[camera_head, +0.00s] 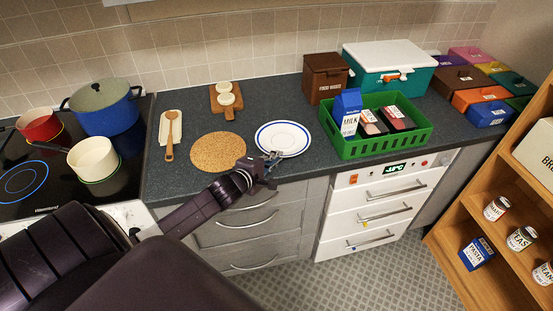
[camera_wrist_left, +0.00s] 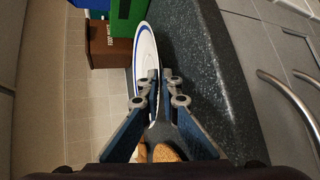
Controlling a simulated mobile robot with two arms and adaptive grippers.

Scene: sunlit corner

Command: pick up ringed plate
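The ringed plate (camera_head: 283,139) is white with blue rings and lies flat on the dark counter, near its front edge. In the left wrist view the plate (camera_wrist_left: 146,62) shows as a narrow oval, partly behind the left-hand finger. My left gripper (camera_head: 273,157) is at the plate's front left rim. In the left wrist view its fingertips (camera_wrist_left: 160,76) are close together with a narrow gap, beside the rim. I cannot tell whether the rim is pinched between them. My right gripper is not in view.
A round cork mat (camera_head: 218,151) lies left of the plate. A green crate (camera_head: 378,143) with a milk carton (camera_head: 347,111) stands to the right, a brown box (camera_head: 325,78) behind it. A wooden spoon (camera_head: 169,140) and pots on the hob are at left. Counter behind the plate is clear.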

